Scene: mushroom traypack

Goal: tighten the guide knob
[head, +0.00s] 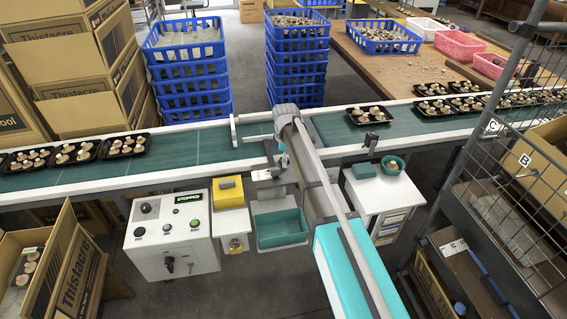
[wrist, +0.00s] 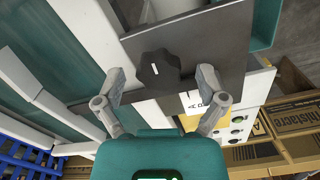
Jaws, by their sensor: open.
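The guide knob (wrist: 160,70) is black and lobed with a white pointer line, and sits on a dark grey plate (wrist: 215,45) in the wrist view. My gripper (wrist: 163,80) is open, one finger to each side of the knob. I see a gap between each finger and the knob; how far the fingertips stand off it in depth I cannot tell. A white label with a letter A (wrist: 192,104) lies by the right finger. In the head view my arm covers this spot beside the conveyor's near edge, and the knob is hidden.
The green conveyor (head: 200,146) carries black trays of mushrooms (head: 75,152) left and right of my arm. A control box (head: 170,235) reads STOPPED. Blue crate stacks (head: 297,75) stand behind; a wire cage (head: 510,140) is at right.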

